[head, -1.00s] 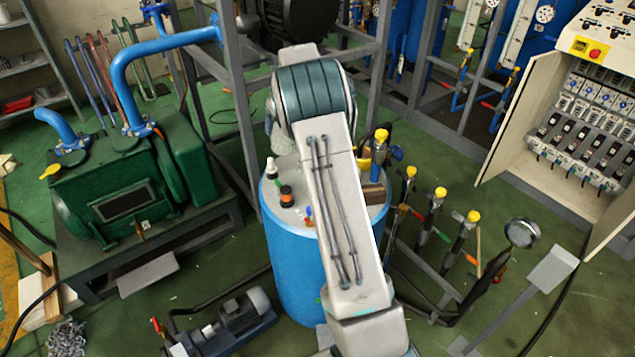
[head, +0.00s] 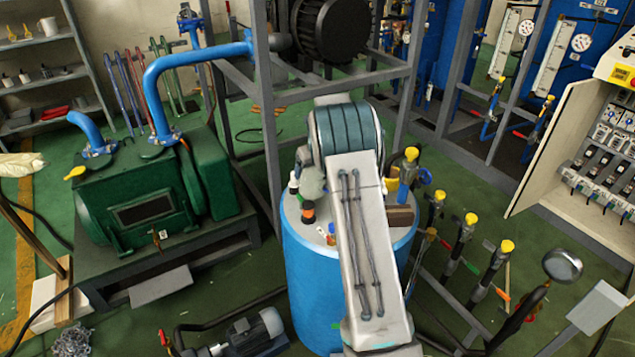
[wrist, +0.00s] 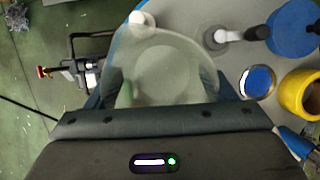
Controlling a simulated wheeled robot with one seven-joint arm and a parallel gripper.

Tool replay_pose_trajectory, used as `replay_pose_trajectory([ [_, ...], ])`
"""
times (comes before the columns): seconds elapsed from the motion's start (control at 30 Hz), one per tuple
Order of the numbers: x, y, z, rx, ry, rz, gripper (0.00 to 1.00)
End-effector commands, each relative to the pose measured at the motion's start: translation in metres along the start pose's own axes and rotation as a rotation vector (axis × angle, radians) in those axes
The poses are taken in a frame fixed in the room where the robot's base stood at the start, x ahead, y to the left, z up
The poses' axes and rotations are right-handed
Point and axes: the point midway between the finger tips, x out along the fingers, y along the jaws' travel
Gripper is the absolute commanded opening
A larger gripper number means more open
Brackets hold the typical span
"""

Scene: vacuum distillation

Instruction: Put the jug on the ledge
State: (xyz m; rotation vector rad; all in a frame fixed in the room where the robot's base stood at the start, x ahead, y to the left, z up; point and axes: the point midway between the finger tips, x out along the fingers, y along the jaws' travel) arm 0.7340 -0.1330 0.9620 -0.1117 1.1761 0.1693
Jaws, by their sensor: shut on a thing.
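A clear, pale jug (wrist: 170,72) fills the middle of the wrist view, seen from above, over the edge of a drum top. My gripper (wrist: 162,108) is shut on it; the fingertips are mostly hidden by the dark gripper body. In the head view a small part of the jug (head: 312,182) shows left of my arm, above the blue drum (head: 308,285). My arm hides the rest of it and the gripper. I cannot tell whether the jug touches the drum top. I cannot tell which surface is the ledge.
Small bottles (head: 308,212), a brown block (head: 400,216) and a yellow-topped item (head: 408,165) stand on the drum. A green pump (head: 145,195) is at left, shelves (head: 50,85) at back left. Yellow-capped valves (head: 465,235) and an open cabinet (head: 560,130) are at right.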

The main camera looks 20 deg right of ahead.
Motion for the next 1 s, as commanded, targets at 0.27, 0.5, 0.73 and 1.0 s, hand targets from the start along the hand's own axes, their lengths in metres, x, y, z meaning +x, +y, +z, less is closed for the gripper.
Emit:
replay_pose_trajectory([
  [0.27, 0.024, 0.000, -0.010, 0.000, 0.001, 0.001, 0.51],
  [0.5, 0.040, 0.001, -0.016, -0.002, -0.003, -0.001, 0.51],
  [0.73, 0.043, 0.001, -0.017, -0.002, -0.001, -0.001, 0.51],
  [1.0, 0.043, 0.001, -0.017, -0.002, -0.001, 0.000, 0.99],
])
